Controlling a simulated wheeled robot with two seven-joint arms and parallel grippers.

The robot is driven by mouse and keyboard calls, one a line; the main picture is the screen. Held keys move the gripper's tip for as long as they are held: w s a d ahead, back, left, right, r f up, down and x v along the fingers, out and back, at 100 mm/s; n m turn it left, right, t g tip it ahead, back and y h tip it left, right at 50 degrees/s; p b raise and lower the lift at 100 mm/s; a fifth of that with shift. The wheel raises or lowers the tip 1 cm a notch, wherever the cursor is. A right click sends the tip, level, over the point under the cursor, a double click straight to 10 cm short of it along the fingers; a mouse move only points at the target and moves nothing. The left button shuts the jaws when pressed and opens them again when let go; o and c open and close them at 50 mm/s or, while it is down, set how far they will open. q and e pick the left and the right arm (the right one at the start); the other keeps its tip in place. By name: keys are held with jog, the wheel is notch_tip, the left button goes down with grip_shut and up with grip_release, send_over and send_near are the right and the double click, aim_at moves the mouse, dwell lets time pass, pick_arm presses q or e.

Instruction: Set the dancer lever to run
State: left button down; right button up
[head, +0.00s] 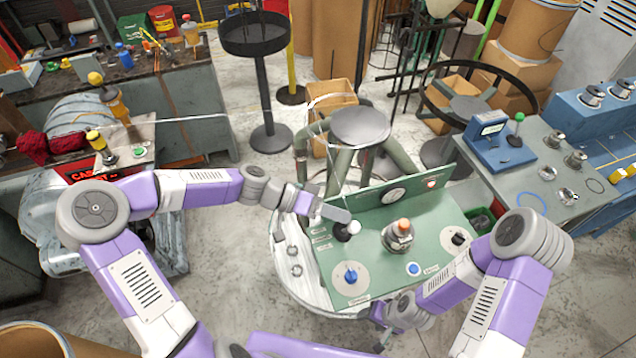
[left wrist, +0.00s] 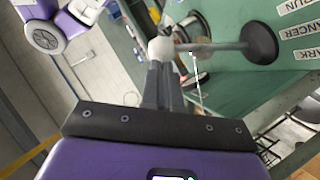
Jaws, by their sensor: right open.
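The dancer lever has a white ball knob (head: 354,227) and a black cone-shaped base on the left part of the green panel (head: 320,262). In the left wrist view the knob (left wrist: 162,46) sits at the fingertips, and its shaft runs right to the black base (left wrist: 262,42). Labels reading RUN, DANCER and PARK, partly cut off, line up beyond the base. My left gripper (head: 343,214) is at the knob; its fingers (left wrist: 162,72) look closed together. Whether they pinch or only touch the knob is unclear. My right gripper (head: 381,340) is open at the panel's front edge, partly hidden.
The panel also carries a blue knob (head: 350,275), an orange-topped part (head: 400,232), a blue button (head: 413,269) and a black dial (head: 458,239). A gauge (head: 393,195) is on the raised back plate. A round grey stool-like top (head: 360,125) stands behind. A thin cable hangs near my left gripper.

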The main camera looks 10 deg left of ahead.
pick_arm(q)
jog(key=shift+s+d, duration=0.15)
jog(key=shift+s, duration=0.15)
jog(key=p+v, duration=0.1)
jog(key=v, duration=0.7)
jog(key=shift+w, duration=0.2)
jog(key=shift+d+f, duration=0.1)
jog(key=shift+f, duration=0.05)
